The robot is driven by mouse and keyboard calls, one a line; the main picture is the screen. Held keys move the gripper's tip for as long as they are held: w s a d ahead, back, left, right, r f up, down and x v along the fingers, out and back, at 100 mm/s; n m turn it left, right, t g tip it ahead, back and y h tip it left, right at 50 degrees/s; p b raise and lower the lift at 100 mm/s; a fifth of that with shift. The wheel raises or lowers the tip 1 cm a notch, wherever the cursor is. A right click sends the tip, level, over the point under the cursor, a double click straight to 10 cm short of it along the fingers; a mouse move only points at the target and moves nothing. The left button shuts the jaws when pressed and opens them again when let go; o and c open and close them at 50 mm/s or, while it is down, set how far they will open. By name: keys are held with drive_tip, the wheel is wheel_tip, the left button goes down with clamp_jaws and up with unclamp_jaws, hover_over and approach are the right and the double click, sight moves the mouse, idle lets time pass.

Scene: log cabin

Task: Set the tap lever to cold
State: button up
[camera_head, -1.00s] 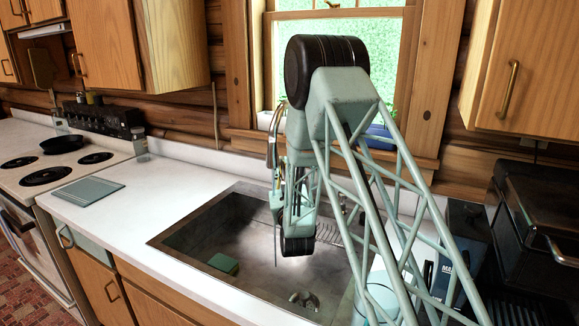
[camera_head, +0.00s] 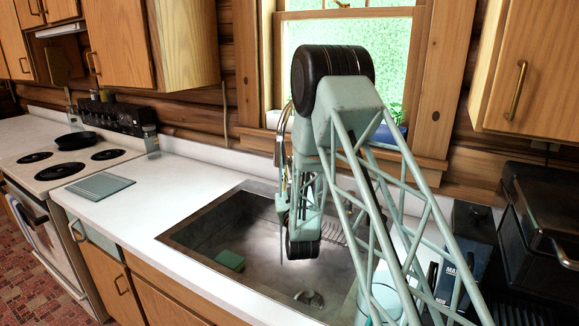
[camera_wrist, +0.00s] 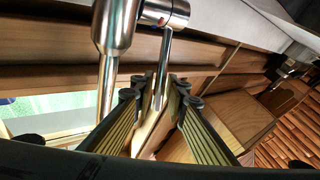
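The chrome tap (camera_wrist: 118,22) shows large in the wrist view, with its spout or body running down the left side. Its thin metal lever (camera_wrist: 164,62) hangs from a round joint at the top and passes between my fingers. My gripper (camera_wrist: 158,90) is open, with one finger on each side of the lever's end. The gaps look narrow, and I cannot tell whether either finger touches it. In the head view the tap (camera_head: 284,150) stands behind the sink, partly hidden by my arm. The lever and fingertips cannot be made out there.
The sink (camera_head: 200,225) lies below my arm, with a green sponge (camera_head: 230,261) inside. A window (camera_head: 395,60) is behind. The counter (camera_head: 165,185) left of the sink is mostly clear, with a grey-green board (camera_head: 100,185). A dark box (camera_head: 465,245) stands at right.

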drive_tip(key=shift+s, duration=0.1)
drive_tip(key=v, duration=1.1)
drive_tip(key=shift+s, duration=0.35)
drive_tip(key=shift+w+d, duration=0.1)
drive_tip(key=shift+s+d+r+m+g, duration=0.8)
drive_tip(key=shift+d+r+g, duration=1.5)
drive_tip(key=shift+r, duration=2.15)
drive_tip(key=s+d+r+g, duration=0.1)
drive_tip(key=s+r+g, duration=0.2)
drive_tip(key=s, duration=0.7)
drive_tip(key=s+d+r+g, duration=0.2)
drive_tip(key=s+r+g, duration=0.15)
drive_tip(key=s, duration=0.75)
drive_tip(key=s+d+g, duration=0.2)
drive_tip(key=s+g, duration=0.1)
drive_tip(key=s, duration=1.6)
drive_tip(key=s+d+m+g, duration=0.1)
drive_tip(key=s+d+g, duration=0.1)
drive_tip(key=s, duration=1.7)
drive_tip(key=shift+s+d+f+g+p, duration=0.2)
drive_tip(key=shift+s+f+g+p, duration=0.15)
drive_tip(key=shift+g, duration=0.4)
